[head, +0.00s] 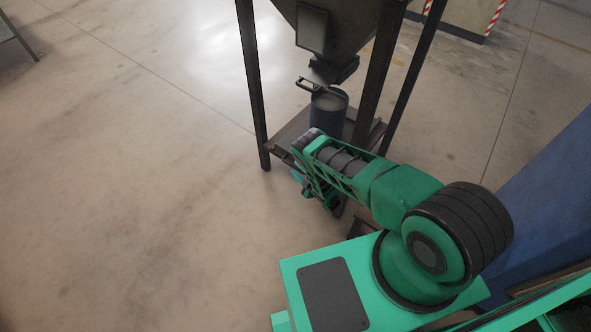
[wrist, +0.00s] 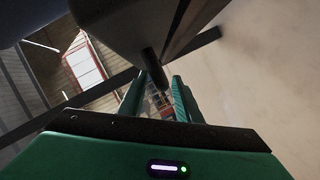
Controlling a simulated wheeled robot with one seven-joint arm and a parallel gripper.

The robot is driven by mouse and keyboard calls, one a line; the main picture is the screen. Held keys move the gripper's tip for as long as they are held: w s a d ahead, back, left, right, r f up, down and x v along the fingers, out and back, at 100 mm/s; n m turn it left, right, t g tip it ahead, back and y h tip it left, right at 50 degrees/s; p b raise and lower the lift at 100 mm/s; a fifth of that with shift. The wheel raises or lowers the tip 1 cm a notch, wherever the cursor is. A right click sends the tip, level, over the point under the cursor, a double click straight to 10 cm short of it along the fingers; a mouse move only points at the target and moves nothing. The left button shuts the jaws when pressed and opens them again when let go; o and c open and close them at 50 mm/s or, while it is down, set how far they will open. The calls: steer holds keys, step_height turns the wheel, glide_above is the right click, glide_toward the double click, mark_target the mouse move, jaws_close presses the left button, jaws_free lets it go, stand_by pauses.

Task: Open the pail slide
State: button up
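In the head view, the slide (head: 319,82) with its looped handle (head: 303,84) sits under the hopper outlet. A dark blue pail (head: 330,115) stands right below it; my arm partly covers the pail's lower part. In the wrist view, my gripper (wrist: 160,88) has its two green fingers apart, with background showing between them. A dark rod-like end (wrist: 153,66) shows between and beyond the fingertips; I cannot tell whether it is the handle or whether it touches a finger. In the head view, my arm mostly hides the gripper, below the level of the slide.
The hopper (head: 345,30) stands on dark legs (head: 252,85), and its low platform (head: 285,140) carries the pail. A blue surface (head: 545,190) stands close on the right. A striped barrier (head: 495,18) is at the back right. The floor on the left is clear.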

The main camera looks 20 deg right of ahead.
steer(key=shift+x, duration=0.9)
